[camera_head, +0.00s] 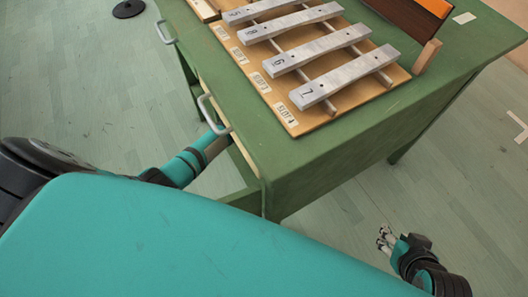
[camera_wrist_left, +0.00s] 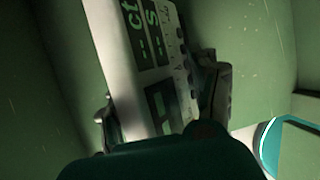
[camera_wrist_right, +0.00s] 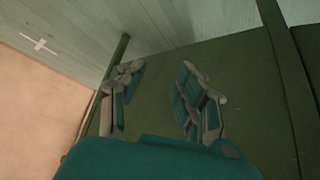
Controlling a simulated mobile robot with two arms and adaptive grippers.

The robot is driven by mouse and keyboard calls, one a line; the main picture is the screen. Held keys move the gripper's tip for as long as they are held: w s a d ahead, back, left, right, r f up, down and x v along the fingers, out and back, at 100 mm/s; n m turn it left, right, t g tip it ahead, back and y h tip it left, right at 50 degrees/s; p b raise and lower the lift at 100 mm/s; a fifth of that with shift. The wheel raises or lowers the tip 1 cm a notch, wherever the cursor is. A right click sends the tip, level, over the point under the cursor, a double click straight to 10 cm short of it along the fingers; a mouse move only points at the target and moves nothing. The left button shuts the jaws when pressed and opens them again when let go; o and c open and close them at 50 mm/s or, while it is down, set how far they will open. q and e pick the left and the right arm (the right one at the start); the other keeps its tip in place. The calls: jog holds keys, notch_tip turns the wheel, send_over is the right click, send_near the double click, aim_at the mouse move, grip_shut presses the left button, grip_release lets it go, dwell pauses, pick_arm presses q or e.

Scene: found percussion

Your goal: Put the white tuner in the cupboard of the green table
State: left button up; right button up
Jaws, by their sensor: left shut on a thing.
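The white tuner (camera_wrist_left: 118,55), with dark display areas and small lettering, shows in the left wrist view. My left gripper (camera_wrist_left: 160,105) is shut on it, with one finger on each side. Green walls (camera_wrist_left: 255,50) surround it there. In the head view my left arm reaches into the open side of the green table (camera_head: 330,150), below its top; that gripper and the tuner are hidden. My right gripper (camera_head: 384,238) is open and empty, over the floor to the right of the table. It also shows in the right wrist view (camera_wrist_right: 155,90).
Grey numbered bars (camera_head: 345,80) lie on a wooden board with slot labels on the tabletop. Two drawer handles (camera_head: 214,115) stick out on the table's left side, one close above my left arm. A black disc (camera_head: 128,8) lies on the floor.

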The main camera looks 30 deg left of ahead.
pick_arm(q)
jog(key=shift+f, duration=0.15)
jog(key=o, duration=1.6)
jog(key=shift+o, duration=0.2)
